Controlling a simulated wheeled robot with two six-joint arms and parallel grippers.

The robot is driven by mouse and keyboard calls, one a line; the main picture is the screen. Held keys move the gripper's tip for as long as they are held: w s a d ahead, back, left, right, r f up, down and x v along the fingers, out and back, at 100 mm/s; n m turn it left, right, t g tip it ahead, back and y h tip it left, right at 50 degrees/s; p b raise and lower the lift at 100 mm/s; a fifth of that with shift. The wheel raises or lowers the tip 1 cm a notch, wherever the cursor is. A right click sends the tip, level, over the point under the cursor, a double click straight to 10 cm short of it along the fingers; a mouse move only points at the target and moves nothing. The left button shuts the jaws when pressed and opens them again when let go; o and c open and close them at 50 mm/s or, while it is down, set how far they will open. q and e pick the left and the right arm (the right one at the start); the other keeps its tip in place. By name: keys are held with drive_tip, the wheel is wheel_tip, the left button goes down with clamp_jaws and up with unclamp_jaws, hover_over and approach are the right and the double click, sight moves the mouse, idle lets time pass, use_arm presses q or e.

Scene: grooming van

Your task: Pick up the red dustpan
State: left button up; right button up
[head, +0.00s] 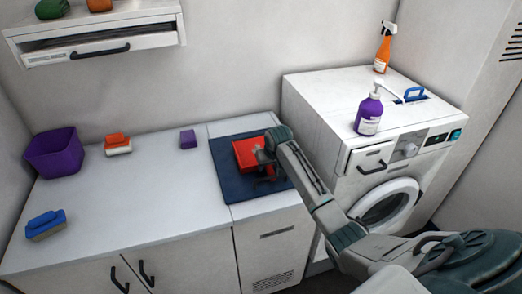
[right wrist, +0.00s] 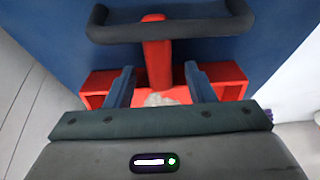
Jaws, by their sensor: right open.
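The red dustpan (head: 245,154) lies on a dark blue mat (head: 226,180) on the white counter. In the right wrist view its red stem (right wrist: 157,55) runs up between my fingers, and a dark grey bar (right wrist: 180,30) crosses the stem's far end. A pale patch (right wrist: 160,99) shows in the pan. My right gripper (right wrist: 161,80) is open, with one blue finger on each side of the stem and gaps visible. In the head view my right gripper (head: 264,168) is over the pan's right side and hides part of it. My left gripper is out of view.
A purple tub (head: 53,153), an orange-and-white brush (head: 117,144), a purple block (head: 188,139) and a blue brush (head: 46,224) stand on the counter. A white machine (head: 310,110) at right carries a purple pump bottle (head: 369,115) and an orange spray bottle (head: 383,50). The counter's middle is clear.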

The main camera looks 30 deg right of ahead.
drive_tip(key=shift+x, duration=0.9)
drive_tip(key=c, duration=1.1)
drive_tip(key=shift+r, duration=0.1)
clamp_jaws()
drive_tip(key=shift+w, duration=0.15)
